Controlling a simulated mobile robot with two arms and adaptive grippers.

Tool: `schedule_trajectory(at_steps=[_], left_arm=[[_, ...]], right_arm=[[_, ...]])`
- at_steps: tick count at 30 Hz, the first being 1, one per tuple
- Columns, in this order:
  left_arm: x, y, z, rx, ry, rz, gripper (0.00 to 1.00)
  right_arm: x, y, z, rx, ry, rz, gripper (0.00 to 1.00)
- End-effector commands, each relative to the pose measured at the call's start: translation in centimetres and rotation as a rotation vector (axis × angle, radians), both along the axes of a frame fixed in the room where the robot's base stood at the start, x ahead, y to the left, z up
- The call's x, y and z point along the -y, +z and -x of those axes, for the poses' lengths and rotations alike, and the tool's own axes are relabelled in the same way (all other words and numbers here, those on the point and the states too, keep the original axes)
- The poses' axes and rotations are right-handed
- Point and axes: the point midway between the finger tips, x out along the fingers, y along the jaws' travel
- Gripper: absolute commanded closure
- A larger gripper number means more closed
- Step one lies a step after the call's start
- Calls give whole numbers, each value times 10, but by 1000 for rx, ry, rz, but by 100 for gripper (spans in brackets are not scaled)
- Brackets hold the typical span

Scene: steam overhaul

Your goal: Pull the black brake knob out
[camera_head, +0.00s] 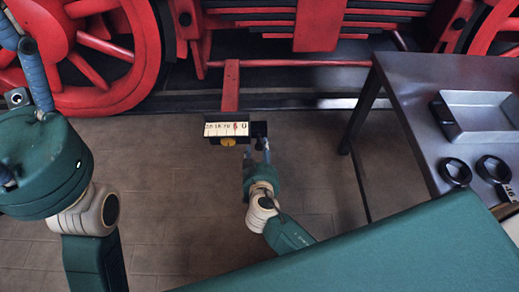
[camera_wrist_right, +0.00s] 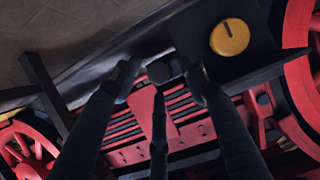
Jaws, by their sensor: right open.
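The black brake knob (camera_head: 259,130) sits at the right end of a dark box with a white numbered scale (camera_head: 226,129), in front of the locomotive. In the right wrist view the knob (camera_wrist_right: 160,71) shows as a round dark end between the fingertips. My right gripper (camera_head: 259,154) is open just below the knob in the head view; its fingers point at it. In the wrist view the open fingers (camera_wrist_right: 160,76) lie either side of the knob; I cannot tell whether they touch it. My left arm shows at the left, but its gripper is not in view.
A red post (camera_head: 231,85) runs behind the box. A dark metal table (camera_head: 420,85) with a tray (camera_head: 480,112) and ring-shaped tools stands right. The floor left is clear.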

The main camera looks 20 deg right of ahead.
Motion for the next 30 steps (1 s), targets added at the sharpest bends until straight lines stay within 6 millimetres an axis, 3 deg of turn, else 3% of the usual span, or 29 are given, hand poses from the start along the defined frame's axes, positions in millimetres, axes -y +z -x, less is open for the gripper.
schedule_trajectory(at_steps=[9, 15, 30], left_arm=[[1, 1, 1, 5, -1, -3, 35], [1, 1, 1, 5, -1, -4, 35], [1, 1, 2, 6, -1, -3, 35]], right_arm=[[-17, 24, 60, -3, -3, -3, 56], [-25, 37, 88, -2, 0, -1, 56], [-28, 42, 98, 0, -1, 1, 56]])
